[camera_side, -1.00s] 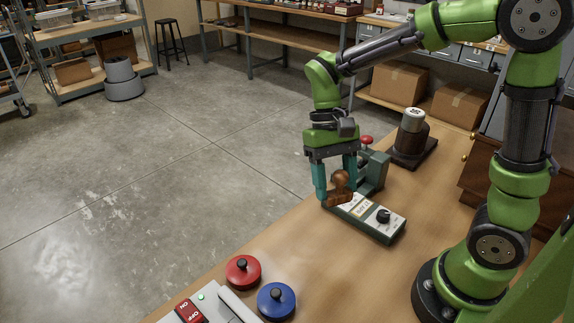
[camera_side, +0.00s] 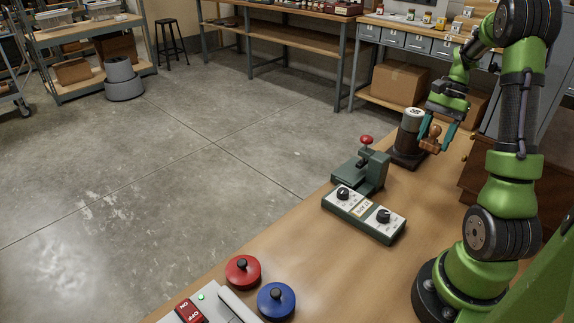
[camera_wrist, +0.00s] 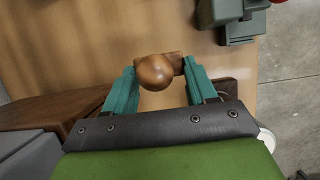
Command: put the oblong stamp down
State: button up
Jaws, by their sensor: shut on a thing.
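The oblong stamp (camera_side: 431,146) is brown wood with a round knob; the knob (camera_wrist: 155,72) faces the camera in the wrist view. My gripper (camera_side: 434,138) has its two teal fingers shut on the stamp, one at each side. It also shows in the wrist view (camera_wrist: 158,66). In the side view the stamp is just right of the dark cylinder with a pale top, near the back of the wooden worktop (camera_side: 310,245). The stamp's underside is hidden, and I cannot tell whether it touches the worktop.
The dark cylinder (camera_side: 411,130) stands on a dark base close to my gripper. A green press (camera_side: 365,170) with a red knob and a box with two dials (camera_side: 363,212) stand nearer. A brown cabinet (camera_side: 480,178) is at right. Red (camera_side: 243,271) and blue (camera_side: 276,301) discs lie in front.

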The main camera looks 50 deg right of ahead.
notch_tip(320, 180, down, 14)
jog(key=shift+r, duration=0.25)
dwell(0.3)
jog(key=shift+f, duration=0.1)
jog(key=o, duration=1)
jog(key=shift+o, duration=0.2)
